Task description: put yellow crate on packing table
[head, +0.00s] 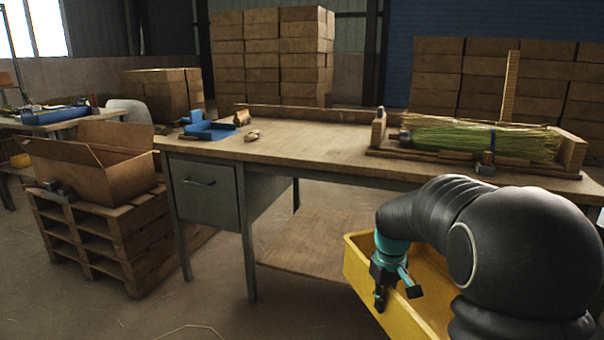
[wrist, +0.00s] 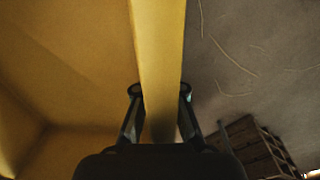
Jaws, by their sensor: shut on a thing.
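The yellow crate (head: 425,297) is at the lower right of the head view, in front of the table and lower than its top. My gripper (head: 392,290) is shut on the crate's near-left wall. In the wrist view the crate's rim (wrist: 157,50) runs between the two fingers of my gripper (wrist: 159,92), with the crate's inside to the left and the floor to the right. My arm hides the crate's right part. The packing table (head: 310,146) has a wooden top and grey legs, with a drawer at its left.
A broom-straw bundle (head: 480,140) lies in a wooden frame on the table's right. Blue trays (head: 208,130) and small items sit at its left. The middle of the tabletop is clear. A cardboard box (head: 95,170) stands on pallets (head: 100,225) at left. A lower shelf (head: 318,240) is under the table.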

